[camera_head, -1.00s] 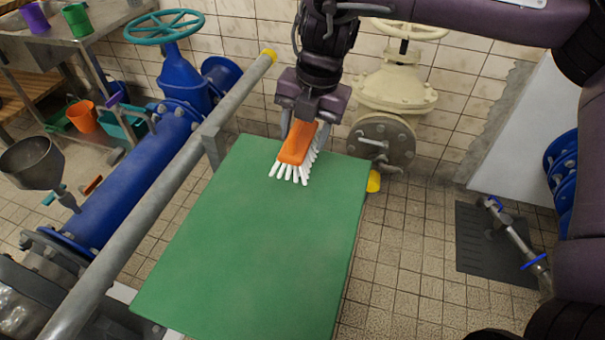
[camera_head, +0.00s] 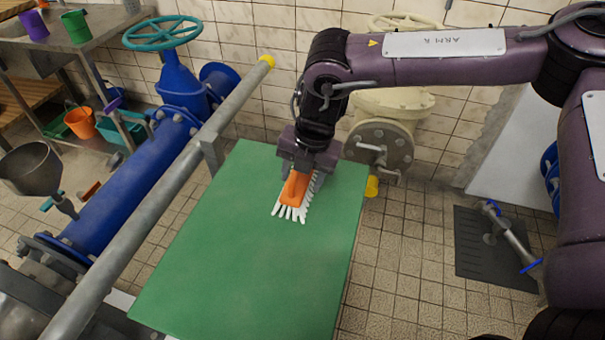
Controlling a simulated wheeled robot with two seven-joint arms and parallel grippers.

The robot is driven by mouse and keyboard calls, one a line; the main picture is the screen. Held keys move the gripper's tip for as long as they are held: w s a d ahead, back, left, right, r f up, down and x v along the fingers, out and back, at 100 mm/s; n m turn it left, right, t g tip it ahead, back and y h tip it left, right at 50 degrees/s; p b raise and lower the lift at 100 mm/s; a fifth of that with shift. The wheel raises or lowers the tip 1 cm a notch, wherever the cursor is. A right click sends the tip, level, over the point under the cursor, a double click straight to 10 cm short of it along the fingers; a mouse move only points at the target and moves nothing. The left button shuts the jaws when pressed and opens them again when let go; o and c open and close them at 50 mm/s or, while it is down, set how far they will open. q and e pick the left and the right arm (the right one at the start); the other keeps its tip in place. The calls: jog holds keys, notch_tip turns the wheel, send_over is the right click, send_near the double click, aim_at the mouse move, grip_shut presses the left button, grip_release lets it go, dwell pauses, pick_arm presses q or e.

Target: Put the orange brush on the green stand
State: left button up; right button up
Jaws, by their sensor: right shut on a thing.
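The orange brush (camera_head: 295,189) has an orange body and white bristles that spread out below and to its sides. My right gripper (camera_head: 304,172) is shut on it, over the far part of the green stand (camera_head: 235,245). The brush is at or just above the green top; I cannot tell whether the bristles touch it. The jaws hide the brush's far end. The stand's top is flat and otherwise bare. My left gripper is out of view.
A grey rail (camera_head: 160,205) runs along the stand's left side, with a blue pipe (camera_head: 130,190) beyond it. A cream valve (camera_head: 385,130) stands behind the stand's far right corner. The near part of the green top is free.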

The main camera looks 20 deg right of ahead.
aim_at(311, 188)
jog(key=o, duration=0.9)
jog(key=shift+f, duration=0.1)
jog(key=shift+r, duration=0.6)
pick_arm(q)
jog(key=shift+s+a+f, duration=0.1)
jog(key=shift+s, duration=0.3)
pick_arm(e)
jog(key=r, duration=0.3)
jog(key=d+r, duration=0.1)
jog(key=r, duration=0.3)
jog(key=s+r, duration=0.1)
jog(key=r, duration=0.3)
jog(key=shift+d, duration=0.35)
